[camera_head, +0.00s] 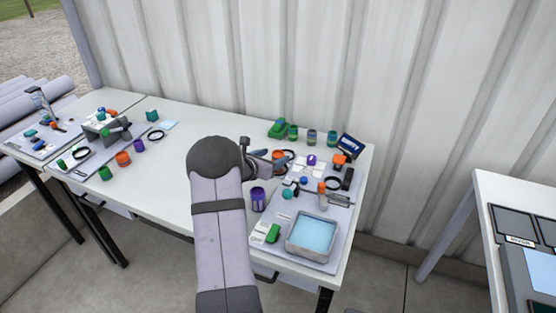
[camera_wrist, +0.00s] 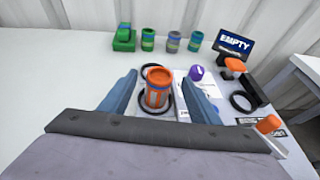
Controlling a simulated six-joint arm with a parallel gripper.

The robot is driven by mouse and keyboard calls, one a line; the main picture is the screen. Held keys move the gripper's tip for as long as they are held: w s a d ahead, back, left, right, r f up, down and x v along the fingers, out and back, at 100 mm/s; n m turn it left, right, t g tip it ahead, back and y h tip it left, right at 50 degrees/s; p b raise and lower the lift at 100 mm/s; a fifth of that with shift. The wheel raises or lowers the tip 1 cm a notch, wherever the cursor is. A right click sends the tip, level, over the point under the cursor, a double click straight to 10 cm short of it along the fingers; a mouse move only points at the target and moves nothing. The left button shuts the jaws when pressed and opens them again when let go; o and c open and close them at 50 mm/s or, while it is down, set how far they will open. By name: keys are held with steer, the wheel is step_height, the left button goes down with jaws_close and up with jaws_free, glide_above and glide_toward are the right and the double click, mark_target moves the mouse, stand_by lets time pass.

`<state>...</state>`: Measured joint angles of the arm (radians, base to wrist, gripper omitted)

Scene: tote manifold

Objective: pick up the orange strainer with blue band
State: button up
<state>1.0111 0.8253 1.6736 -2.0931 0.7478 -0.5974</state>
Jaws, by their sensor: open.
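The orange strainer (camera_wrist: 157,90), a short upright cylinder with blue-grey banding, stands on the work surface in the wrist view. It appears between the two blue fingers of my gripper (camera_wrist: 159,77), which are spread wide with space on either side of it. I cannot tell whether the fingers are level with it in height. In the head view my gripper (camera_head: 265,161) is beside the strainer (camera_head: 278,155), which is partly hidden by it.
A black ring (camera_wrist: 146,105) lies around or behind the strainer's base. A purple part (camera_wrist: 196,72) and an orange-topped fitting (camera_wrist: 233,67) are to the right. Green and grey cylinders and an EMPTY sign (camera_wrist: 234,43) stand behind. A water tray (camera_head: 291,245) is at the front.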

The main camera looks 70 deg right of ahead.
steer(key=shift+x, duration=1)
steer(key=c, duration=1.2)
steer(key=shift+r, duration=0.1)
